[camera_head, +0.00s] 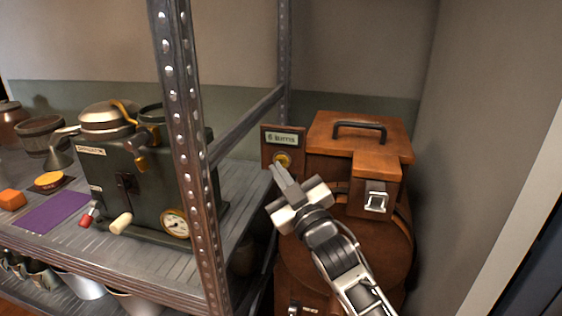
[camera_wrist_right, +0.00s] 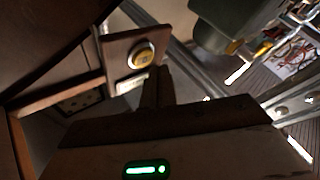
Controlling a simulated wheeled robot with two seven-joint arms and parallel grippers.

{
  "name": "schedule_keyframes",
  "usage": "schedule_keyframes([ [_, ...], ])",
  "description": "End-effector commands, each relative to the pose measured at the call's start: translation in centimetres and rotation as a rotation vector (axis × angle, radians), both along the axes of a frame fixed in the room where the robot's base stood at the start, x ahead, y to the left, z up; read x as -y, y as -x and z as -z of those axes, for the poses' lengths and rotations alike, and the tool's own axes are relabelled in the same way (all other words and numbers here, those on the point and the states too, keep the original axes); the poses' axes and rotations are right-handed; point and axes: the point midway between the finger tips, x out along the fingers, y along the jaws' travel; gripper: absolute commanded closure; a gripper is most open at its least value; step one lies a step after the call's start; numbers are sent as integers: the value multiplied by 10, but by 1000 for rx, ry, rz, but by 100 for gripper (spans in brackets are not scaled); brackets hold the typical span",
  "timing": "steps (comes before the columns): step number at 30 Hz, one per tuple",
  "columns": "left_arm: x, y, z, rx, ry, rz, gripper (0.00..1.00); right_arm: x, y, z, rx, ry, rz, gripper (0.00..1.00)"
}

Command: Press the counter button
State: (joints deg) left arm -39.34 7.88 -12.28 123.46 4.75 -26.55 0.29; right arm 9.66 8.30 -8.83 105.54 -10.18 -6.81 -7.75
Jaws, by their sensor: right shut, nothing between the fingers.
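The counter button (camera_head: 283,159) is a round brass-yellow button on a small brown wooden panel (camera_head: 268,150) with a pale label above it. The panel stands at the left side of a brown wooden case. The button also shows in the right wrist view (camera_wrist_right: 143,56), just above the fingertips. My right gripper (camera_head: 276,171) is shut and empty, its fingertips just below and left of the button. I cannot tell whether they touch it. The gripper also shows in the right wrist view (camera_wrist_right: 158,72). My left gripper is in neither view.
A brown case (camera_head: 331,133) with a black handle stands right of the panel. A metal shelf (camera_head: 150,258) with an upright post (camera_head: 188,150) stands at left, bearing a dark green machine (camera_head: 150,185) with a gauge. A grey wall (camera_head: 480,130) closes the right side.

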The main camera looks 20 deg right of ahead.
Motion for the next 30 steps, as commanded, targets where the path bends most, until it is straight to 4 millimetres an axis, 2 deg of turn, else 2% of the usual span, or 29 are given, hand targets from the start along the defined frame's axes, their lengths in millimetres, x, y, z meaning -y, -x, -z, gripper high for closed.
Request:
schedule_keyframes([
  [30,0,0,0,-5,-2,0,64,6,-9,0,0,0,0,100],
])
